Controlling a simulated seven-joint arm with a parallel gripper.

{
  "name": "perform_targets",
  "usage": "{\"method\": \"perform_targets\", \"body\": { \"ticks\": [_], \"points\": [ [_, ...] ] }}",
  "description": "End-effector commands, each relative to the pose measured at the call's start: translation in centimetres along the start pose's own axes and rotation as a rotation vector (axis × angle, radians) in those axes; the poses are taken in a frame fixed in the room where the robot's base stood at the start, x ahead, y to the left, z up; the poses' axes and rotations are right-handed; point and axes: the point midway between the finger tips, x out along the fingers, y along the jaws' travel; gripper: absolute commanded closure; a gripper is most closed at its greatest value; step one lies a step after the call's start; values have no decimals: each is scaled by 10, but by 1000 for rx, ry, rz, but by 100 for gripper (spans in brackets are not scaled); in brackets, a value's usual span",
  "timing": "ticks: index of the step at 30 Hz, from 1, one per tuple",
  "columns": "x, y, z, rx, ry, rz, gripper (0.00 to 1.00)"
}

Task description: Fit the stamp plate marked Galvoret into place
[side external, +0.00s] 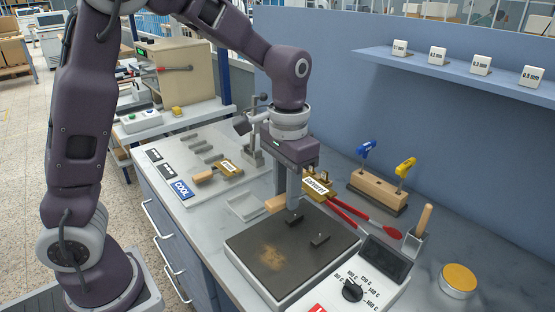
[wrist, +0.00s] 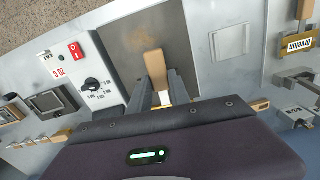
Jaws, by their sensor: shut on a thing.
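The Galvoret stamp plate has a brass body with a pale label (side external: 316,187), whose small lettering appears to read Galvoret, and a wooden handle (side external: 276,204). My gripper (side external: 293,204) is shut on it near the back edge of the dark heating plate (side external: 250,245). In the wrist view the wooden handle (wrist: 154,68) points away from my fingers (wrist: 161,92), over the plate. A little brass shows between the fingers; the rest is hidden. I cannot tell whether the stamp touches the plate.
Another wooden-handled brass stamp (side external: 228,168) lies on the rack by the blue COOL sign (side external: 182,189). A control box with a dial (side external: 352,289) stands at the front right. Red-handled tongs (side external: 355,215) and a wooden block with blue and yellow tools (side external: 377,192) lie behind.

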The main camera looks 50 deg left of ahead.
Motion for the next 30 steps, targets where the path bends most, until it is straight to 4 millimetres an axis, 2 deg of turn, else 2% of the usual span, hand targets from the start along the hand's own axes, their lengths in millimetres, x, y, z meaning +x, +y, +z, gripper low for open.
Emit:
{"method": "perform_targets", "body": {
  "ticks": [4, 16, 30],
  "points": [
    [7, 16, 17, -63, 2, 2, 100],
    [11, 17, 20, -77, 3, 2, 100],
    [60, 17, 20, -76, 2, 2, 100]
  ]
}}
